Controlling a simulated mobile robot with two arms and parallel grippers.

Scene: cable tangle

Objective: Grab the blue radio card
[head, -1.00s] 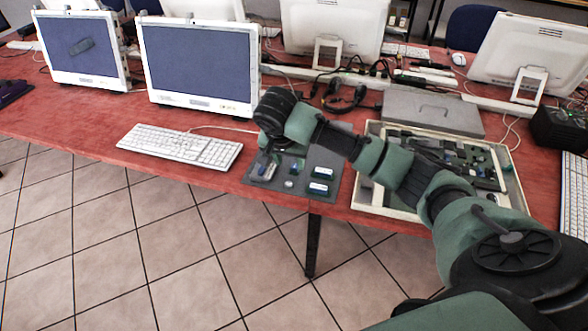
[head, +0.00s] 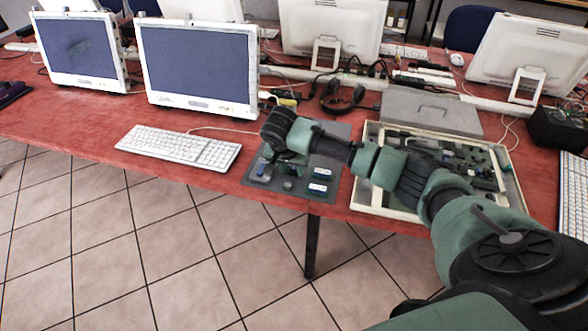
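A dark grey mat (head: 335,146) lies at the table's front edge with several small parts on it. A small blue part (head: 291,169), possibly the blue radio card, lies just below my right gripper. Two blue-and-white parts (head: 320,173) lie at the mat's right front. A small grey part (head: 288,185) and another part (head: 262,171) lie to the left. My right gripper (head: 284,157) is low over the back left of the mat, pointing down. Its fingers are dark and small, so their opening and any contact are unclear. My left gripper is out of view.
A white keyboard (head: 180,146) lies left of the mat. An open shallow case (head: 385,207) full of parts lies to the right, under my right arm. A closed grey case (head: 430,112), headphones (head: 343,98) and monitors (head: 198,62) stand behind.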

